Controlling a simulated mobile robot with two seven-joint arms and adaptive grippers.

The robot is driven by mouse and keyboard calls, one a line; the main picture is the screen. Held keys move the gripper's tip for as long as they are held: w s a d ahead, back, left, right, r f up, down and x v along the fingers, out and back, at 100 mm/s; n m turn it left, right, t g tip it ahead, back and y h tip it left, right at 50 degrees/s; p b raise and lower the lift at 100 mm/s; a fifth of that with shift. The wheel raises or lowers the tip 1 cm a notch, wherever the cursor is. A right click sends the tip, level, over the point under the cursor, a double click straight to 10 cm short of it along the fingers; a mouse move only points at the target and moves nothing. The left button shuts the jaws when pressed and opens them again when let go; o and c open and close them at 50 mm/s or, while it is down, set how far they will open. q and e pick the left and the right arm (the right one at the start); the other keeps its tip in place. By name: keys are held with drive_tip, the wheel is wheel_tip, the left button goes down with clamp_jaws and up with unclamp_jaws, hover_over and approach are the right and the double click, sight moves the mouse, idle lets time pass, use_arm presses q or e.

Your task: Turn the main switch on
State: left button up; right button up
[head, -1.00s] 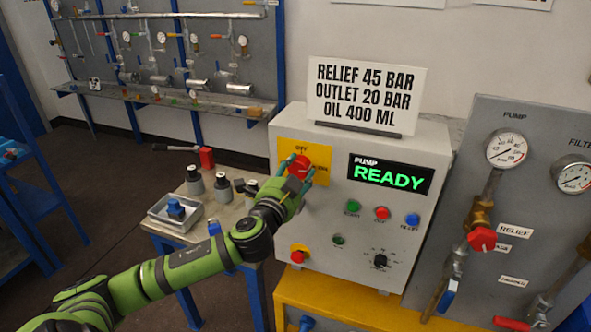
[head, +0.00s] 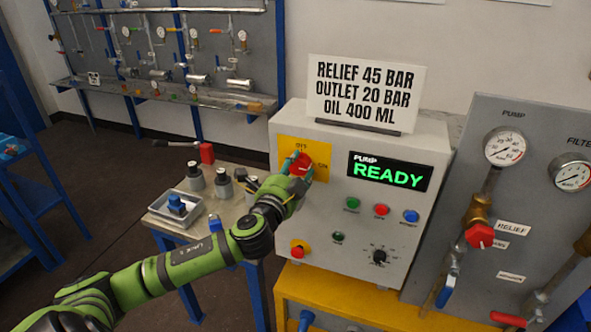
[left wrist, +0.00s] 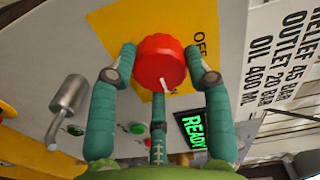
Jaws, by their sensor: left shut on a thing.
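The main switch is a red rotary knob (head: 300,164) on a yellow plate (head: 288,147) at the upper left of the pump cabinet's face. OFF is printed above it and ON to its right. My left gripper (head: 299,168) is shut on the knob. In the left wrist view the fingers (left wrist: 160,75) lie around the red knob (left wrist: 158,58). A white mark on the knob points down in that view, away from the OFF lettering. My right gripper is not in view.
Buttons, a small dial (head: 379,256) and a red button on yellow (head: 298,249) sit below. A gauge panel (head: 520,200) stands right. A side table with a tray (head: 178,222) and canisters is behind my left arm.

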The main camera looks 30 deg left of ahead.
use_arm(q)
drive_tip(key=o, duration=1.2)
drive_tip(key=shift+r, duration=0.25)
drive_tip(key=shift+c, duration=0.2)
drive_tip(key=shift+w+f, duration=0.1)
drive_tip(key=shift+f, duration=0.05)
drive_tip(key=shift+s+d+f, duration=0.15)
drive_tip(key=shift+s, duration=0.4)
drive_tip(key=v, duration=1.1)
